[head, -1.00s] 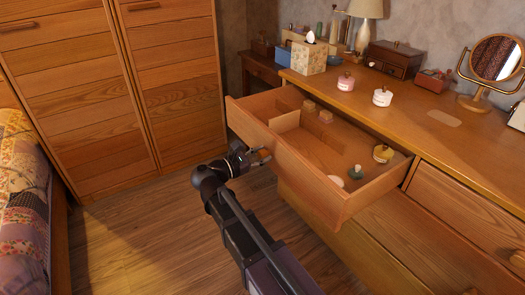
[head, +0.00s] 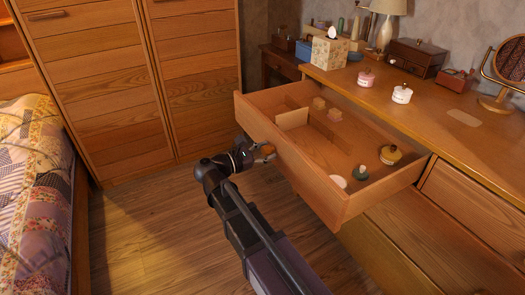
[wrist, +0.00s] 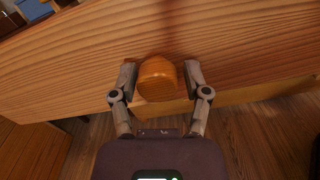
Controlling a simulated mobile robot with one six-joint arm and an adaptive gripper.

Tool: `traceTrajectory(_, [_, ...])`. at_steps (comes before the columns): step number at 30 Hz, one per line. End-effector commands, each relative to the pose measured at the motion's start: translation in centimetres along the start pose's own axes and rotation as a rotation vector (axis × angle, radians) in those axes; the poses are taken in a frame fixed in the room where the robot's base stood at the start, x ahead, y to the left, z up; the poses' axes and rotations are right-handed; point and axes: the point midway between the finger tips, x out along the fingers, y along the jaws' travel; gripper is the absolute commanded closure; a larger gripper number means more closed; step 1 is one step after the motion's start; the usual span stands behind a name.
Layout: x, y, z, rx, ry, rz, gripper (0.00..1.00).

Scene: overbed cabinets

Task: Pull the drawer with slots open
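The drawer with slots (head: 345,205) stands well out from the dresser. Thin wooden dividers (head: 325,128) split its inside. Its round wooden knob (wrist: 157,79) sits on the drawer front, which fills the upper wrist view (wrist: 240,60). My gripper (head: 264,153) is at the drawer front. In the wrist view its fingers (wrist: 160,76) are on both sides of the knob, closed around it, with at most a thin gap at the right.
The dresser top (head: 450,135) holds a tissue box (head: 329,52), two lidded jars, a wooden box (head: 415,57), a lamp and a mirror. A wardrobe (head: 110,90) stands behind, and a bed (head: 35,180) is at the left. Bare floor (head: 150,225) lies between bed and dresser.

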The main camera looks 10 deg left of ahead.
Motion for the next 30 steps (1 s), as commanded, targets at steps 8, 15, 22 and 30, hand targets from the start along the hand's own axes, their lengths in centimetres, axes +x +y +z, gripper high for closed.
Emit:
traceTrajectory(8, [0.2,0.0,0.0,0.0,-0.001,-0.001,0.18])
traceTrajectory(15, [0.1,0.1,0.0,0.0,-0.001,0.0,0.18])
traceTrajectory(22, [-1.3,0.1,0.0,0.0,-0.001,0.003,0.18])
traceTrajectory(30, [-4.4,0.1,0.0,0.0,-0.001,0.001,0.18])
